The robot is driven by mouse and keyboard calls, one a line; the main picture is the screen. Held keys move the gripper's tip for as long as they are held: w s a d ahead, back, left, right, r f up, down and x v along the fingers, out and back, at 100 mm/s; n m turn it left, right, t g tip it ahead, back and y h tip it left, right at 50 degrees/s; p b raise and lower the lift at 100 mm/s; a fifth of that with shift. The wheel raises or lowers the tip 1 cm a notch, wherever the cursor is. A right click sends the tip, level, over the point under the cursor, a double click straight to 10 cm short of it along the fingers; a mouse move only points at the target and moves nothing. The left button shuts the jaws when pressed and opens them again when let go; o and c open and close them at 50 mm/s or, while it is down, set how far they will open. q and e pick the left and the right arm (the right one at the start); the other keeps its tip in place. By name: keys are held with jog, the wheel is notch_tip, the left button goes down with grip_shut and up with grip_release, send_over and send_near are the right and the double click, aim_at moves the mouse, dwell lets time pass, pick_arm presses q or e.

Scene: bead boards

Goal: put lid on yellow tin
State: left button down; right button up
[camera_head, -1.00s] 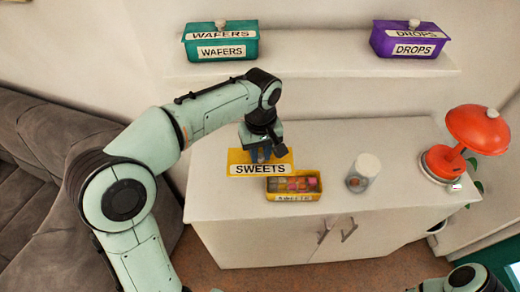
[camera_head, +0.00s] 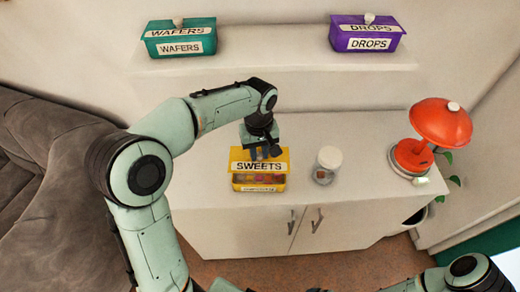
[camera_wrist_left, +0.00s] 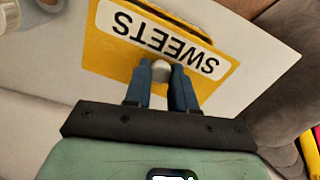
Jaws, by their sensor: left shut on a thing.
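The yellow lid (camera_head: 277,162) with a "SWEETS" label is held by my left gripper (camera_head: 264,152). In the left wrist view my left gripper (camera_wrist_left: 161,72) is shut on the lid's pale round knob, and the lid (camera_wrist_left: 112,54) fills much of the view. The open yellow tin (camera_head: 258,188) stands on the cabinet top with colourful sweets inside. The lid is over the tin's rear part in the head view, with sweets showing below its front edge. I cannot tell whether the lid touches the tin. My right gripper is not in view.
A glass jar with a white lid (camera_head: 327,164) stands just right of the tin on the white cabinet (camera_head: 375,150). A red lamp (camera_head: 437,130) is at the right. Teal (camera_head: 180,38) and purple (camera_head: 366,34) lidded tins sit on the shelf above.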

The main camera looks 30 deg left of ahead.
aim_at(258, 161)
pick_arm(q)
jog(key=shift+a+f, duration=0.1)
jog(key=shift+f, duration=0.5)
jog(key=shift+s+f+b, duration=0.1)
jog(key=shift+f+b, duration=1.05)
jog(key=shift+f, duration=0.45)
jog(key=shift+f+b, duration=0.5)
jog(key=shift+f, duration=0.45)
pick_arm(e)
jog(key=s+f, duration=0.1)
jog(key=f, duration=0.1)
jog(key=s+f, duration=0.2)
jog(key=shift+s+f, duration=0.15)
pick_arm(q)
jog(key=shift+f, duration=0.4)
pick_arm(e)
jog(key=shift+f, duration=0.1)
pick_arm(q)
jog(key=shift+c, duration=2.3)
grip_release()
